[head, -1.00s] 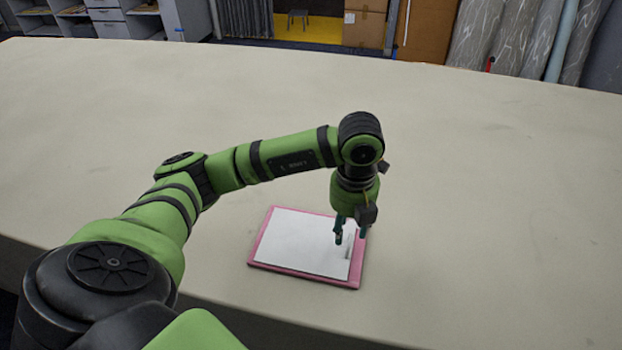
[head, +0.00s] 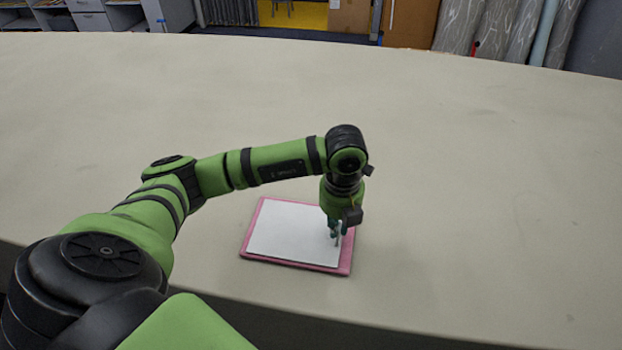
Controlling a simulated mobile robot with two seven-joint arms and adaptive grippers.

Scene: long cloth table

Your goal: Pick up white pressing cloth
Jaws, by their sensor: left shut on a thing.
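The white pressing cloth (head: 285,232) lies flat as a white rectangle on a pink pad (head: 345,262) near the table's front edge. A pink border shows around it. My left gripper (head: 336,240) points down at the cloth's right edge. It is shut on that edge of the cloth. The fingertips are small, and the gripped bit of cloth is partly hidden by them. My right gripper is not in view.
The long pale cloth table (head: 480,190) is bare and clear around the pad. Its front edge runs close below the pad. Shelving, a cardboard box (head: 350,17) and grey fabric rolls (head: 490,28) stand beyond the far edge.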

